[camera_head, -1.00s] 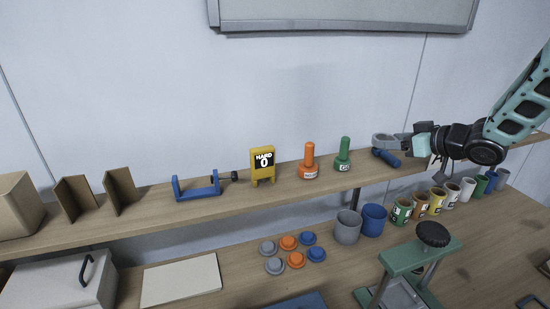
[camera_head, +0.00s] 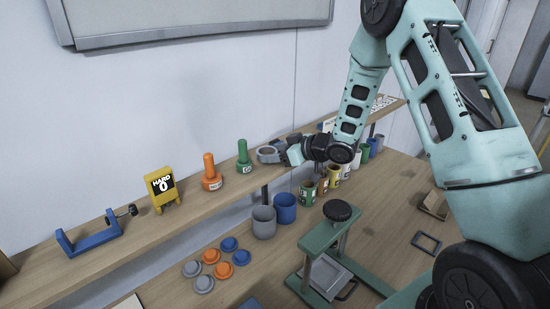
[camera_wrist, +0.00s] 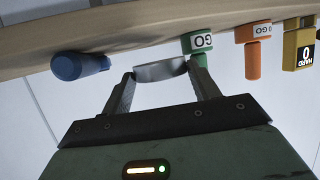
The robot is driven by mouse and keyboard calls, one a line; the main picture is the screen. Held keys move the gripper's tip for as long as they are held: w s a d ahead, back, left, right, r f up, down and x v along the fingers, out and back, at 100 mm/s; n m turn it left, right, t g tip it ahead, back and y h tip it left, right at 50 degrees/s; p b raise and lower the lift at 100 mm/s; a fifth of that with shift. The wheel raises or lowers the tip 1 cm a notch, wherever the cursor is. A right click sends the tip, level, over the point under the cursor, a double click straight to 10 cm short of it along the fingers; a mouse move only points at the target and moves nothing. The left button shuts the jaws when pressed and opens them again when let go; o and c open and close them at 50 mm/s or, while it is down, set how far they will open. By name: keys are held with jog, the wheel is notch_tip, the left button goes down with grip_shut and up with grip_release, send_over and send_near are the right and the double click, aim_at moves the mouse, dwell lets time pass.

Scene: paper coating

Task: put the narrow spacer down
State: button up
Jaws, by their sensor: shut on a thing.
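My gripper (camera_head: 270,155) is over the wall shelf, just right of the green GO plug (camera_head: 244,157). In the wrist view my gripper (camera_wrist: 160,75) is shut on a short grey piece with a curved edge, which I take to be the narrow spacer (camera_wrist: 160,70). It spans the gap between the fingertips. The shelf (camera_wrist: 130,28) runs across the top of that view, behind the spacer. I cannot tell whether the spacer touches it. A blue cylinder (camera_wrist: 80,66) is at the left there, and the green plug (camera_wrist: 196,45) is close by the right fingertip.
An orange plug (camera_head: 210,175), a yellow HARD 0 stand (camera_head: 162,188) and a blue bracket (camera_head: 90,238) stand along the shelf. Below are a grey cup (camera_head: 264,222), a blue cup (camera_head: 285,208), several discs and a green press (camera_head: 325,240). My arm covers the right side.

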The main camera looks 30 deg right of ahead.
jog(key=shift+f+p, duration=0.35)
jog(key=shift+f, duration=0.95)
jog(key=shift+f, duration=0.15)
jog(key=o, duration=0.9)
jog(key=shift+o, duration=0.2)
